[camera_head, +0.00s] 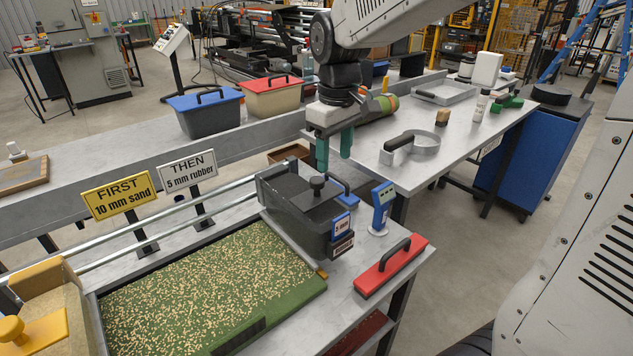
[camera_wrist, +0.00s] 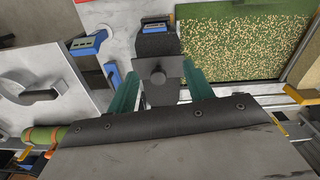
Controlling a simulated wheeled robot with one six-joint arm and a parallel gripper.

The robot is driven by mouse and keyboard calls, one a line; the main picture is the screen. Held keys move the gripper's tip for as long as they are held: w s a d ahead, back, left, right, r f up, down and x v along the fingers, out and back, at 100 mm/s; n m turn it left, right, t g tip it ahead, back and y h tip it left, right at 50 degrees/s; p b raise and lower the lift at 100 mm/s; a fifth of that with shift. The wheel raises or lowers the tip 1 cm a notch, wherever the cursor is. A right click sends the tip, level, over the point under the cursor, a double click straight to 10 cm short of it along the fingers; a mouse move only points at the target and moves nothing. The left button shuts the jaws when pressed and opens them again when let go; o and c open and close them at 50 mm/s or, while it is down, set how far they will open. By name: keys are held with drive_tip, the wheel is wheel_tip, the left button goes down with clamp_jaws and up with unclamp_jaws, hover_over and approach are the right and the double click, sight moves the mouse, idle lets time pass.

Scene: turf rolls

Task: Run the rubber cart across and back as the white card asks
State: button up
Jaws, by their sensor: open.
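The rubber cart (camera_head: 290,190) is a dark box with a black knob (camera_head: 318,184) on top and a blue tag. It sits on rails at the right end of the turf (camera_head: 205,285), which is green and strewn with pale grains. My gripper (camera_head: 334,148) is open and empty above the cart, its green fingers pointing down. In the wrist view my gripper (camera_wrist: 160,88) has a finger on each side of the knob (camera_wrist: 158,77), apparently above it. The white card (camera_head: 188,170) reads "THEN 5 mm rubber". The yellow card (camera_head: 117,197) reads "FIRST 10 mm sand".
The yellow-topped sand cart (camera_head: 50,315) stands at the turf's left end. Blue-lidded (camera_head: 207,111) and red-lidded (camera_head: 271,96) bins stand behind. A ring-shaped tool (camera_head: 413,145) lies on the right table.

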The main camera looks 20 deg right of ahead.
drive_tip(key=n, duration=0.1)
hover_over(317, 179)
drive_tip(key=f, duration=0.3)
drive_tip(key=shift+s, duration=0.3)
drive_tip(key=shift+w+f, duration=0.25)
drive_tip(key=shift+f, duration=0.05)
wheel_tip(317, 179, down, 8)
drive_tip(key=shift+r, duration=0.2)
clamp_jaws()
